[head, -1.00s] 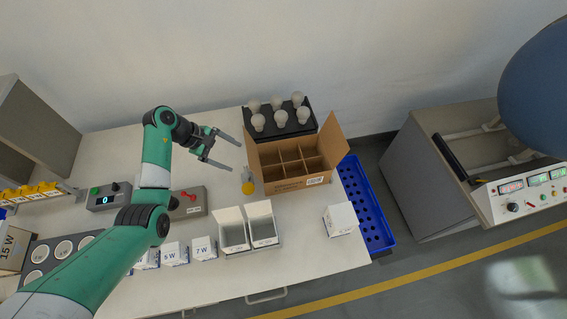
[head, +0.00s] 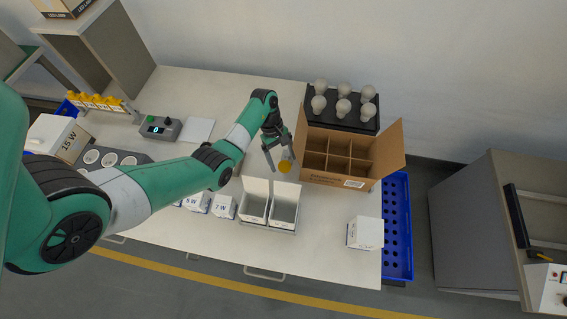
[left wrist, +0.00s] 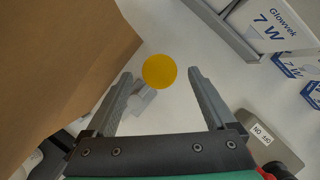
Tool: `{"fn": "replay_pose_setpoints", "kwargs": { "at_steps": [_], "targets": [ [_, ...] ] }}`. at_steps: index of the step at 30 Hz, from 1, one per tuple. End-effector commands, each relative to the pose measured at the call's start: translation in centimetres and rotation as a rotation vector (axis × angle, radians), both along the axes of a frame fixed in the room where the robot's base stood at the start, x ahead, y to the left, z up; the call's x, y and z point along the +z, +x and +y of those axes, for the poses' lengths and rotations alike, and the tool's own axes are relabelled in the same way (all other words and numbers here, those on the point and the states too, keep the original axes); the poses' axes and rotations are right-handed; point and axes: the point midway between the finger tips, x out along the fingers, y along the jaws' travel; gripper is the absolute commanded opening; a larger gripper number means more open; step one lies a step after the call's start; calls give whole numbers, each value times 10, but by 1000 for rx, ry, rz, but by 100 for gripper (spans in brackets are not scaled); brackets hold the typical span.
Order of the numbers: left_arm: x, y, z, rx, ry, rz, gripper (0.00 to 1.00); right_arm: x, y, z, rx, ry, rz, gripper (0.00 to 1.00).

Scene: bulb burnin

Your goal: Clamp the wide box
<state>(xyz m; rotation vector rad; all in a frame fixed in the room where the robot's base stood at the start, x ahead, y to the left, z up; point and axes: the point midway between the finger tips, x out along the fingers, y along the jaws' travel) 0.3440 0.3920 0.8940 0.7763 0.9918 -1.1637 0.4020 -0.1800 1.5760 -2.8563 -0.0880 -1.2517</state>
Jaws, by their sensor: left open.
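A wide cardboard box (head: 330,177) with open flaps and several divider cells stands at the back of the table; its cells look empty. It also shows large at the left of the left wrist view (left wrist: 60,60). A small grey tool with a round yellow top (head: 285,167) stands beside its left front corner. My left gripper (head: 280,160) is open and points down over this tool. In the left wrist view the yellow disc (left wrist: 159,71) appears between and just beyond the two fingertips (left wrist: 160,75); contact cannot be told. My right gripper is not in view.
A black tray (head: 370,124) with several bulbs stands behind the cardboard box. Two open white boxes (head: 285,210) sit in a grey holder in front. A closed white box (head: 365,232) stands near the right edge, beside a blue crate (head: 397,230).

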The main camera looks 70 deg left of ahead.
Motion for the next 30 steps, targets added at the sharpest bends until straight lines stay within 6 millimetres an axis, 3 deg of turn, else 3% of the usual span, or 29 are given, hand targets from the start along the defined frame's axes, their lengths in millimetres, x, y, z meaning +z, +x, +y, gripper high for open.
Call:
{"fn": "replay_pose_setpoints", "kwargs": {
  "at_steps": [3,12,26,27,30],
  "targets": [
    [-12,1,-4,0,0,1,89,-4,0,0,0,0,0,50],
    [-13,1,-5,0,1,-1,87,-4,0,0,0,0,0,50],
    [-13,1,-5,0,0,-1,4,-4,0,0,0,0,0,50],
    [-13,1,-5,0,0,-1,0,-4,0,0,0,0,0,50],
    [-13,1,-5,0,0,-1,0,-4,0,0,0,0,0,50]
  ]
}}
